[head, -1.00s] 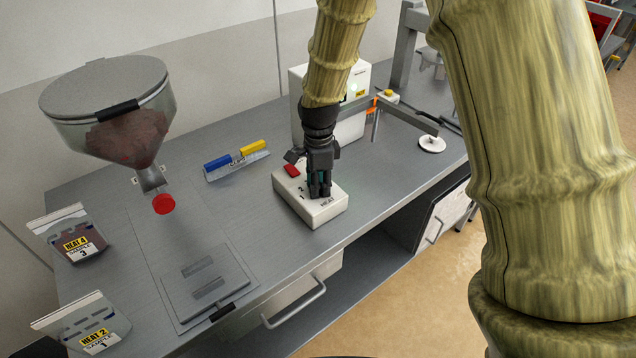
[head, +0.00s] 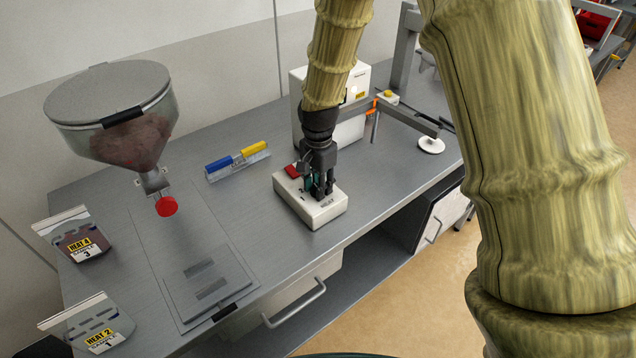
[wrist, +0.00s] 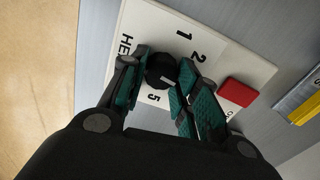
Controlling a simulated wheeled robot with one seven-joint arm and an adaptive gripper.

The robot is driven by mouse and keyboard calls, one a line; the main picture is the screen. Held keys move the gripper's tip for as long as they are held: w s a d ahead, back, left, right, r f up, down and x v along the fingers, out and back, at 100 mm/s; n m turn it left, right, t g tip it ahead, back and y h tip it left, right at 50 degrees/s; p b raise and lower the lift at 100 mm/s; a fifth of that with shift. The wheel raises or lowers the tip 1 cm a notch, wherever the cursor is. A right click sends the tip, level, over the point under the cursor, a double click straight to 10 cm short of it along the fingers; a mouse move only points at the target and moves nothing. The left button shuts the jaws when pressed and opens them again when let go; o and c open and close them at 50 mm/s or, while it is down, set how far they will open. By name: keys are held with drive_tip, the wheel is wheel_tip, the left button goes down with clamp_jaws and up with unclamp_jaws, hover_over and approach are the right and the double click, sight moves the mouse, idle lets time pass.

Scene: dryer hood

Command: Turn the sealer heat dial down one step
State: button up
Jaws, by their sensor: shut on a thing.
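The sealer control box is a white box (head: 325,213) marked HEAT on the grey bench in the head view. In the wrist view its white top (wrist: 140,18) shows the numbers 1, 2 and 5 around a black round dial (wrist: 160,72). A pale mark line is on the dial. My gripper (wrist: 161,80) points down over the box, with its teal-padded fingers on both sides of the dial, shut on it. In the head view my gripper (head: 318,192) hides the dial. Other numbers are hidden by the fingers.
A red button (wrist: 238,92) is on the box beside my gripper. A white machine (head: 350,130) stands behind. A hopper with a red knob (head: 167,206), a blue and yellow strip (head: 238,158) and two labelled pouches (head: 85,243) (head: 95,325) are to the left.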

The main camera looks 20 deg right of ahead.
drive_tip(key=shift+n, duration=0.8)
drive_tip(key=o, duration=1)
drive_tip(key=shift+r, duration=0.1)
wheel_tip(320, 180, up, 12)
drive_tip(key=shift+f, duration=0.1)
drive_tip(key=shift+a, duration=0.1)
